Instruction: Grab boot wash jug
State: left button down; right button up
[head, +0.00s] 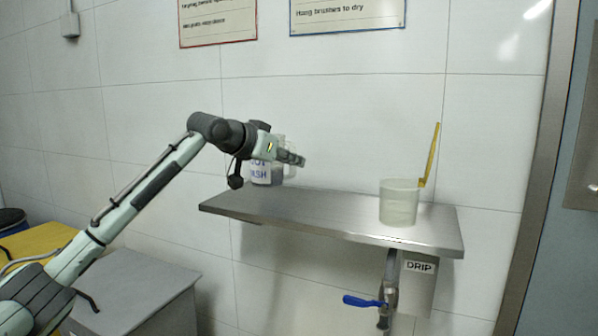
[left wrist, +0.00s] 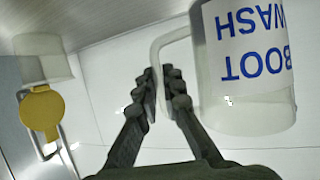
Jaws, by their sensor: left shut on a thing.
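The boot wash jug (head: 262,173) is a translucent jug with a white label in blue letters, at the left end of the steel shelf (head: 325,212). My left gripper (head: 300,160) is in front of it and hides part of it. In the left wrist view the jug (left wrist: 235,112) appears upside down at the right, with its handle (left wrist: 172,38) running down between my fingers (left wrist: 162,80). The left gripper is shut on that handle. Whether the jug's base touches the shelf is hard to tell. My right gripper is not in view.
A clear beaker (head: 398,205) stands on the shelf's right part, with a yellow-handled item (head: 431,155) beside it. A blue-lever valve (head: 362,301) and a DRIP box (head: 417,285) hang below. The shelf's middle is clear. A grey cabinet (head: 150,285) is lower left.

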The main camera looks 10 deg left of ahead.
pick_arm(q)
jog(key=s+a+r, duration=0.3)
jog(key=a+r, duration=0.3)
jog(key=a, duration=0.3)
jog(key=shift+a, duration=0.3)
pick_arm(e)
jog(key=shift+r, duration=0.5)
